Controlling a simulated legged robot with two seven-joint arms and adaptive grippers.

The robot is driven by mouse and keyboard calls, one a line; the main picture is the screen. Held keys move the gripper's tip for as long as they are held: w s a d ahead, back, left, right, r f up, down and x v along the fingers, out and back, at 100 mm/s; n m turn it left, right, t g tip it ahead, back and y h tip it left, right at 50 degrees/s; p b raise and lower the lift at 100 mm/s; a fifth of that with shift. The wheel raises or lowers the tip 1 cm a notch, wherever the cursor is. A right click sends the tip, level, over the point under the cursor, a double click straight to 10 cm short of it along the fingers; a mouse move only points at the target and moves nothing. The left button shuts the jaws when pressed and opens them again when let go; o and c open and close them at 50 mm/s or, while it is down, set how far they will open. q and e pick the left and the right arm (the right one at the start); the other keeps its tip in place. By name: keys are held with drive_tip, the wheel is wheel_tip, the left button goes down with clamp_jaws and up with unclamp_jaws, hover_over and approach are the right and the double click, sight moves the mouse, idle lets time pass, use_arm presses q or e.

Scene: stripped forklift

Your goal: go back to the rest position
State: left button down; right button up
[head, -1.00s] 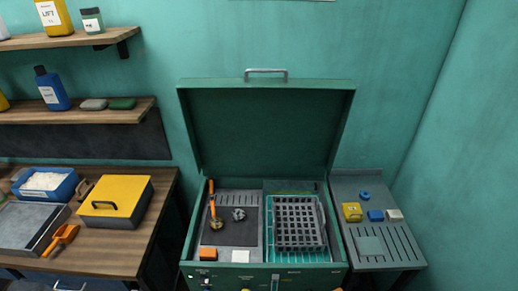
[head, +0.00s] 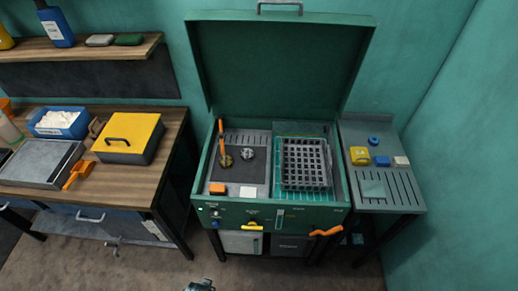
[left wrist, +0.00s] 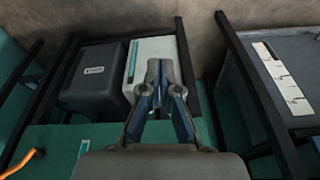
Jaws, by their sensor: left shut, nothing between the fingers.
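My left gripper (left wrist: 160,72) shows in the left wrist view with its fingertips together and nothing between them. In that view it is in front of a white box (left wrist: 152,55) and a dark grey box (left wrist: 95,78) beneath the green machine. In the head view, a small part of a grey gripper (head: 200,286) shows at the bottom edge, below and in front of the machine, touching nothing that I can see. I take it for my left one. My right gripper is in neither current view.
The green machine (head: 215,185) stands with its lid (head: 280,65) open and a grey basket (head: 305,163) inside. A wooden bench (head: 125,185) with a yellow-lidded box (head: 128,135) is on the left. A grey side table (head: 400,195) is on the right. The floor (head: 130,270) in front is clear.

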use_arm(q)
drive_tip(key=s+f, duration=0.4)
drive_tip(key=f, duration=0.4)
drive_tip(key=s+f, duration=0.3)
drive_tip(key=f, duration=0.4)
drive_tip(key=s+a+f+g, duration=0.1)
drive_tip(key=s+a+f, duration=0.2)
drive_tip(key=s+f, duration=0.6)
drive_tip(key=s, duration=0.4)
drive_tip(key=shift+s+a+g, duration=0.15)
drive_tip(key=shift+a+g, duration=0.05)
drive_tip(key=shift+g, duration=0.1)
idle(1.3)
